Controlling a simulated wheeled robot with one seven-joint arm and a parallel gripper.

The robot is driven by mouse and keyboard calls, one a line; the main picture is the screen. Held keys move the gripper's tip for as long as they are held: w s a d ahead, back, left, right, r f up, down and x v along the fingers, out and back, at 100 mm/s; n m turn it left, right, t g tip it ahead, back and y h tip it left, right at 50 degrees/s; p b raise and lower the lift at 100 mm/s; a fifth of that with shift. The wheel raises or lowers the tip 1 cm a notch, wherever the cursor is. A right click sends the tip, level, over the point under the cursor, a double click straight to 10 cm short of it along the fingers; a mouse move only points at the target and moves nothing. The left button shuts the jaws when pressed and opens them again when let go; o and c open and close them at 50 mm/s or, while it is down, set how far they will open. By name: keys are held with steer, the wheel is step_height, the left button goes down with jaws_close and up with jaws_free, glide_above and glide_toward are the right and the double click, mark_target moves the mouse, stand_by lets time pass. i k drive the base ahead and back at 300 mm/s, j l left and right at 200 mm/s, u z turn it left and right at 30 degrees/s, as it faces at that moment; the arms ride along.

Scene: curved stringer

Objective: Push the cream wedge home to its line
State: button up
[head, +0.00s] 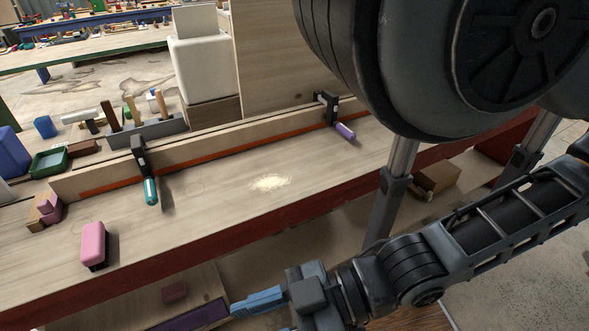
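I cannot pick out a cream wedge or its line with certainty in the head view. A pale wooden board (230,150) stands on edge along the back of the bench (225,215), with a red-orange strip (250,143) along its foot. Two dark clamps grip the board, one with a teal handle (151,191) and one with a purple handle (345,131). My gripper (240,306) has blue fingers and is low in front of the bench, apart from the board. The gap between its fingertips cannot be made out.
A pink block (93,244) stands at the bench's front left. Sawdust (268,183) lies mid-bench. Behind the board are a tool rack (150,133), a green tray (50,162) and a white box (205,70). A purple-topped surface (190,318) is below. The bench's middle is mostly clear.

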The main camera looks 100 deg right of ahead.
mark_target(428, 197)
steer(key=z, duration=2.5)
steer(key=k+z, duration=0.1)
steer(key=z, duration=0.35)
steer(key=k+z, duration=0.1)
steer(key=z, duration=0.85)
steer(key=k+l, duration=0.25)
steer(key=k, duration=0.2)
steer(key=k+l+z, duration=0.1)
steer(key=k, duration=0.35)
steer(key=i+l+u, duration=0.3)
steer(key=i+l, duration=1)
